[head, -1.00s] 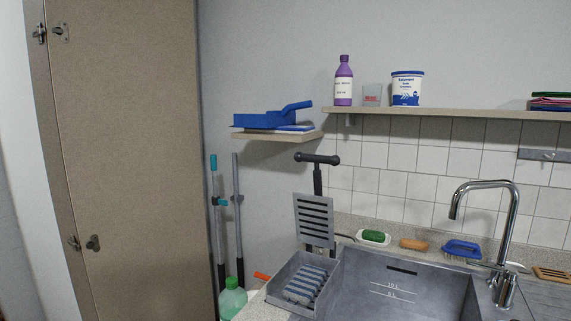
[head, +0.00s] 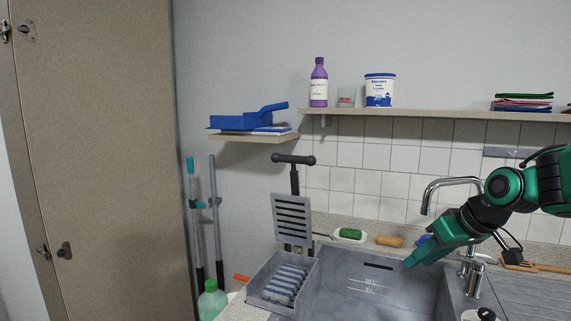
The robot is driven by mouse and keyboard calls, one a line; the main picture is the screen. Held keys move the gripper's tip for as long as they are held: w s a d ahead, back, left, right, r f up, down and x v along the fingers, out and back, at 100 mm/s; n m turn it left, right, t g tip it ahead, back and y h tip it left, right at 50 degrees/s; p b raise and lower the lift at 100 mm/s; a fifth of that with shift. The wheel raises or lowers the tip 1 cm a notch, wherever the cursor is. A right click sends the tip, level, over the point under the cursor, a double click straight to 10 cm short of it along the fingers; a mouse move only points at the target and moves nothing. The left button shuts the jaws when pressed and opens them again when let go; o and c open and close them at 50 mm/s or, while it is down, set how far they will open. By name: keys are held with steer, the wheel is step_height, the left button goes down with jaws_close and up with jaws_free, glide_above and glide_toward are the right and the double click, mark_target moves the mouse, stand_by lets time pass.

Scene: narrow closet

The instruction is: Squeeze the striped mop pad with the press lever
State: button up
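The striped mop pad (head: 284,284) lies in the grey press box (head: 311,276) at the left end of the sink. It has blue-grey and pale stripes. The slotted press plate (head: 292,218) stands upright above the back of the box, raised off the pad. The press lever (head: 293,159) has a black crossbar handle on top of a dark post. My gripper (head: 410,263) is at the right, over the sink basin, well apart from the lever and the pad. It points down to the left, and its fingers look close together, but their opening is too small to judge.
The faucet (head: 452,183) stands behind my arm. A green sponge (head: 350,233) and an orange-brown brush (head: 389,240) lie on the ledge behind the basin. A shelf (head: 440,114) and a lower left shelf (head: 248,138) hang above. A green-capped bottle (head: 211,302) stands left of the press.

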steer(key=w+a+r+n+t+y, duration=0.1)
steer(key=w+a+r+n+y, duration=0.4)
steer(key=w+a, duration=0.45)
steer(key=n+g+y, duration=0.1)
steer(key=n+y, duration=0.4)
steer(key=y, duration=0.3)
glide_toward(296, 160)
steer(key=w+a, duration=0.2)
steer(key=x, duration=1)
steer(key=shift+w+a+f, duration=0.2)
steer(key=shift+a, duration=0.15)
jaws_close()
